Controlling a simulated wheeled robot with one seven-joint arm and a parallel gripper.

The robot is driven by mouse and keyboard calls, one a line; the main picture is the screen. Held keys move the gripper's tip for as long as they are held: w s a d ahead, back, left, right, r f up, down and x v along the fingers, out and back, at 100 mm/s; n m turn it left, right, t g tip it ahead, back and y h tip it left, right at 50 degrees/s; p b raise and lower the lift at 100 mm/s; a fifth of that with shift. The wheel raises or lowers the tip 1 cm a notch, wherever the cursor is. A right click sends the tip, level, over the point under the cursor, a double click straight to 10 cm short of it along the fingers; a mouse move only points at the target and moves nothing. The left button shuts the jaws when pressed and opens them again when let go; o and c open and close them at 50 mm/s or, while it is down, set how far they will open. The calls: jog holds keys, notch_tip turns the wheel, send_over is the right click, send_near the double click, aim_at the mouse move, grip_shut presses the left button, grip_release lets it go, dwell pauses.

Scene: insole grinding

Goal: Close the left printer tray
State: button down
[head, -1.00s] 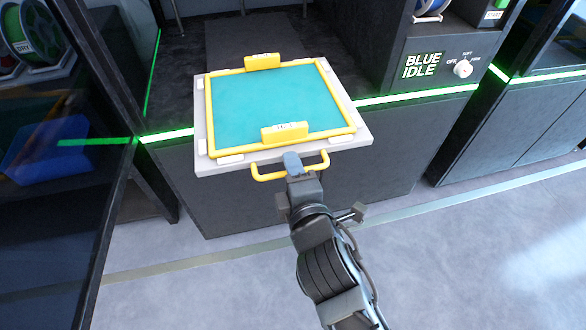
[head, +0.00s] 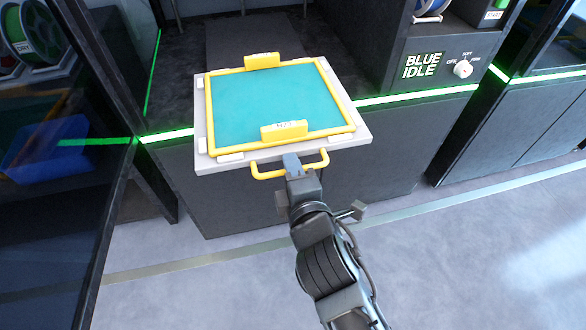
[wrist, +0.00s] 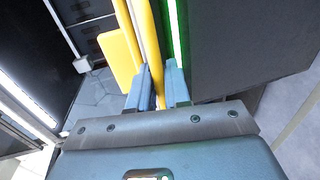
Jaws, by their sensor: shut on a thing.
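The printer tray (head: 185,162) is a light grey plate that sticks out from the front of the printer opening. A teal sheet (head: 275,100) in a yellow frame lies on it, with a yellow block at its front and back edges. A yellow bar handle (head: 265,173) is on the tray's front edge. My gripper (head: 292,162) is shut on the middle of this handle. In the wrist view, the two blue-grey fingers (wrist: 160,88) stand on either side of the yellow handle bar (wrist: 148,45).
The dark printer cabinet (head: 370,185) stands under and behind the tray, with green light strips along its edge. A panel reading BLUE IDLE with a white knob (head: 463,69) is at the right. A glass-fronted cabinet (head: 60,220) stands at the left. The floor in front is clear.

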aim_at(274, 105)
jog(key=r+b+x, duration=0.1)
jog(key=b+x, duration=0.1)
jog(key=x, duration=0.6)
jog(key=r+b+x, duration=0.2)
jog(key=b+x, duration=0.1)
jog(key=x, duration=0.5)
jog(key=w+r+b+x, duration=0.1)
jog(key=b+x, duration=0.1)
jog(key=x, duration=0.7)
jog(key=shift+a+r+b, duration=0.15)
jog(key=shift+r+b, duration=0.25)
jog(key=shift+w+a+r+b, duration=0.1)
jog(key=shift+w+a+b, duration=0.15)
jog(key=shift+w, duration=0.3)
jog(key=shift+w+r, duration=0.1)
jog(key=shift+w, duration=0.05)
jog(key=shift+r, duration=0.1)
jog(key=c, duration=1.3)
grip_release()
jog(key=shift+o, duration=0.2)
jog(key=shift+w+r, duration=0.1)
jog(key=shift+r, duration=0.15)
jog(key=shift+f+p+v, duration=0.25)
jog(key=shift+p+v, duration=0.2)
jog(key=shift+v, duration=1.55)
jog(key=shift+f+p+v, duration=0.2)
jog(key=shift+p+v, duration=0.2)
jog(key=shift+v, duration=1.6)
